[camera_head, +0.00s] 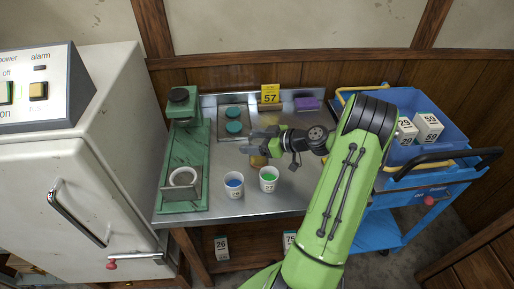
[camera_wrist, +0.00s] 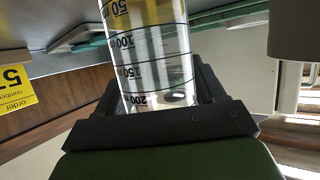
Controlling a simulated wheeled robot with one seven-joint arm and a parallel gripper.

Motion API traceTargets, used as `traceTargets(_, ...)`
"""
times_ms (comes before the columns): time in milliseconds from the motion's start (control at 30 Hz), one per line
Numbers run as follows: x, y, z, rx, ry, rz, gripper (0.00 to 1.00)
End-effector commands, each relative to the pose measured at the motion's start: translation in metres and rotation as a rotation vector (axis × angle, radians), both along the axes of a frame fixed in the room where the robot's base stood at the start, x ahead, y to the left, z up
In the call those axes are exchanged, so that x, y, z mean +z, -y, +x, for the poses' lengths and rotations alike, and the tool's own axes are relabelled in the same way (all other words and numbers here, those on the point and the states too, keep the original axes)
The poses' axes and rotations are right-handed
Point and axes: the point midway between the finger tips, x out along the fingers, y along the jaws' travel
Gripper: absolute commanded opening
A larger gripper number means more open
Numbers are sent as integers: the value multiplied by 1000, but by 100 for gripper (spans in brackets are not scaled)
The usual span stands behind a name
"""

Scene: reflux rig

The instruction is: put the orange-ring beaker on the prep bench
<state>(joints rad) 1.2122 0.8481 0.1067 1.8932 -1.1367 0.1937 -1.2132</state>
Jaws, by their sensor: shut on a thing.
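My gripper (camera_head: 262,142) is above the middle of a steel-topped bench (camera_head: 310,125). In the wrist view its dark jaws (camera_wrist: 160,110) are shut around a clear beaker (camera_wrist: 152,55) with black volume marks and an amber-yellow band toward the top of the picture. In the head view only a small amber part of the beaker (camera_head: 258,160) shows below the jaws. The gripper hides the rest. I cannot tell whether its base touches the bench, and no orange ring is clearly visible.
A green stand (camera_head: 183,150) is on the left. A tray with teal discs (camera_head: 233,122), a yellow 57 sign (camera_head: 270,94) and a purple block (camera_head: 307,104) are behind. A blue cart (camera_head: 430,175) is right.

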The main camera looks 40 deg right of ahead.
Motion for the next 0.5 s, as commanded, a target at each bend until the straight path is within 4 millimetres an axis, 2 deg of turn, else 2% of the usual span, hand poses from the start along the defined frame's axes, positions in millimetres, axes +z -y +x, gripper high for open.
traceTargets(267, 13, 0, 0, 0, 2, -2, 28)
traceTargets(500, 43, 0, 0, 1, 3, -3, 28)
